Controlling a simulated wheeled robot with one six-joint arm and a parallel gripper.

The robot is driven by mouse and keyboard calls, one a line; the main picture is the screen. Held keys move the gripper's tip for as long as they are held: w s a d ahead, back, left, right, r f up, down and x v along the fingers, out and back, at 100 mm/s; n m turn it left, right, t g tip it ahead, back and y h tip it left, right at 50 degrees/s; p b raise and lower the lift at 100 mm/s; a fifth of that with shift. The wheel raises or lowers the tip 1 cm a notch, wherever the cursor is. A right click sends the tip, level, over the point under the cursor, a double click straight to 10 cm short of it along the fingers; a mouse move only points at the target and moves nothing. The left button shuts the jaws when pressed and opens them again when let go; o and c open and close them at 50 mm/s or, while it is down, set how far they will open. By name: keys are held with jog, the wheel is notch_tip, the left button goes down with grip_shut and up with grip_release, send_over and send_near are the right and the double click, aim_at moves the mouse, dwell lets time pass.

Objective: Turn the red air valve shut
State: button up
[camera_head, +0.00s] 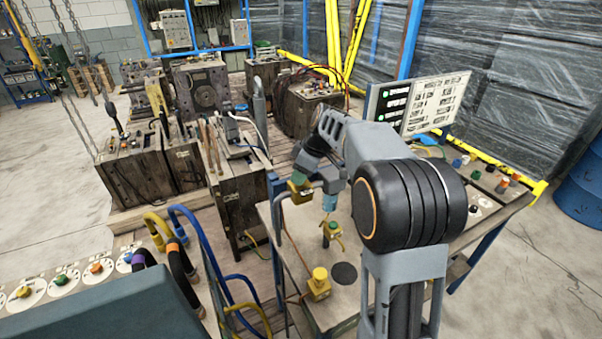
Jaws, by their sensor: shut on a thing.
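My gripper (301,180) points down at the far left corner of the workbench (290,235), beside a grey bent pipe. It is shut on a small yellow-bodied fitting (300,194) there. My jaws and wrist cover the top of this fitting, so I see no red on it and cannot tell how its handle is turned. A green-topped yellow fitting (333,229) and an all-yellow one (319,282) stand nearer on the bench. I cannot make out the red air valve for certain anywhere.
Heavy brown moulds (205,88) crowd the left and back. Blue and yellow hoses (205,255) loop at the front left. A blue drum (582,185) stands far right.

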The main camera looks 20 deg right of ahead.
jog(key=shift+c, duration=0.3)
jog(key=m+t+h+b, duration=0.1)
jog(key=m, duration=0.2)
jog(key=shift+a+f+b, duration=0.1)
jog(key=shift+f+b, duration=0.05)
jog(key=shift+b, duration=0.25)
jog(key=m+h, duration=0.1)
jog(key=m, duration=0.4)
jog(key=shift+s+m+t+h+b, duration=0.1)
jog(key=shift+m+t+h+b, duration=0.3)
jog(key=m+h, duration=0.1)
jog(key=m, duration=0.3)
jog(key=shift+a+h, duration=0.1)
jog(key=shift+h, duration=0.3)
jog(key=shift+m+g+h+b, duration=0.4)
jog(key=shift+m+h, duration=0.4)
jog(key=shift+m, duration=1.7)
jog(key=o, duration=0.9)
jog(key=shift+a, duration=0.1)
jog(key=shift+r, duration=0.2)
